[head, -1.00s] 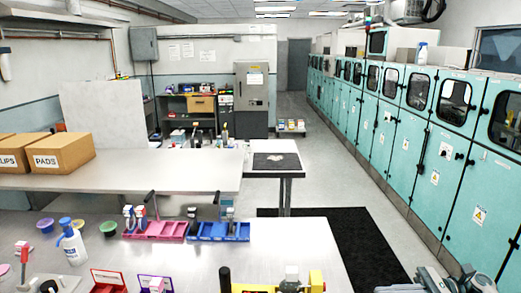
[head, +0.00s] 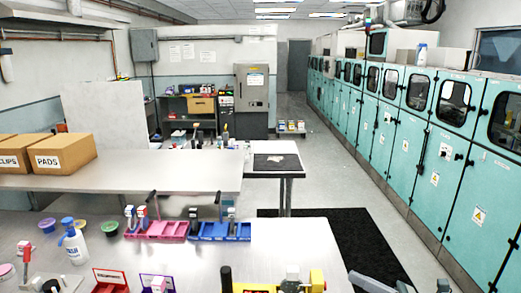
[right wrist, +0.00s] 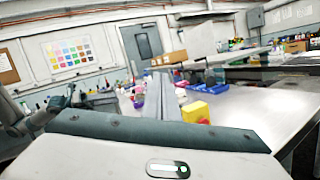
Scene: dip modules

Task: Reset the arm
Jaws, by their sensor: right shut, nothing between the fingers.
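My right gripper (head: 374,283) shows only in part at the bottom right of the head view, beyond the right edge of the front table. In the right wrist view its fingers (right wrist: 165,98) are together in the middle, with nothing between them. They point over the table, and the yellow piece appears just beyond them. A grey arm with a dark end (right wrist: 60,100), which seems to be my left one, shows at the left of the right wrist view. Its fingers are too small and blurred to read. My left gripper is outside the head view.
The front table holds a pink bin (head: 157,230), a blue bin (head: 222,233), a spray bottle (head: 73,245) and a yellow block (head: 317,280). A PADS box (head: 62,153) stands on the rear bench. Teal cabinets (head: 400,150) line the right; the dark mat (head: 350,250) is clear.

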